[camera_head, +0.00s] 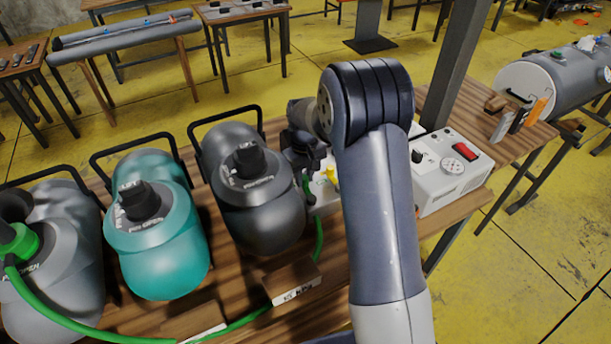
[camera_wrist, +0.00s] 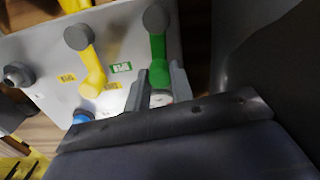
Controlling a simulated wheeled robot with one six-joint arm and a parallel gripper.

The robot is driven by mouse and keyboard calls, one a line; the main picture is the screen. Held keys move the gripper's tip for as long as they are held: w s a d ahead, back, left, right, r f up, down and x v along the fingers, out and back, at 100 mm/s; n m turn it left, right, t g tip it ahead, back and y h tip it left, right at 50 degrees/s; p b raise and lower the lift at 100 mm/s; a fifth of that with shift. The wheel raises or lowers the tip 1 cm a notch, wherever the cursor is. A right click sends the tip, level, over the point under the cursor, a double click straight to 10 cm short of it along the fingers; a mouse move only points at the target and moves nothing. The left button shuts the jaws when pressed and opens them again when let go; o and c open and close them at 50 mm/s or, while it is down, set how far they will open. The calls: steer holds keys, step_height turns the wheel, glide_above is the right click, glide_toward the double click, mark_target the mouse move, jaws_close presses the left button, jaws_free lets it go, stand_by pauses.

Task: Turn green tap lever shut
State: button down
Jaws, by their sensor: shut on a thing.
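The green tap lever (camera_wrist: 157,52) stands on a white panel (camera_wrist: 40,50) in the wrist view, with a grey round knob at its far end. My gripper (camera_wrist: 160,75) is shut on the green lever, one grey finger on each side of it near its lower end. A yellow tap lever (camera_wrist: 92,62) is on the same panel, to the left and apart from my fingers. In the head view my arm hides much of the panel, and the green lever is hard to make out beside my gripper. The yellow lever (camera_head: 331,175) shows there.
A dark grey tank (camera_head: 258,215), a teal tank (camera_head: 155,255) and a grey tank (camera_head: 50,290) stand left of the panel. A green hose (camera_head: 70,325) runs along the bench. A white box with a red part (camera_head: 450,170) stands at right.

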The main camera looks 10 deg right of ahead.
mark_target(304, 177)
steer(key=c, duration=1.2)
jaws_free()
steer(key=shift+c, duration=0.2)
step_height(304, 177, up, 11)
steer(key=b, duration=0.1)
steer(key=shift+f, duration=0.1)
step_height(304, 177, down, 10)
steer(key=shift+f+p, duration=0.25)
steer(key=shift+p, duration=0.3)
steer(key=shift+d+f, duration=0.15)
steer(key=shift+m, duration=0.3)
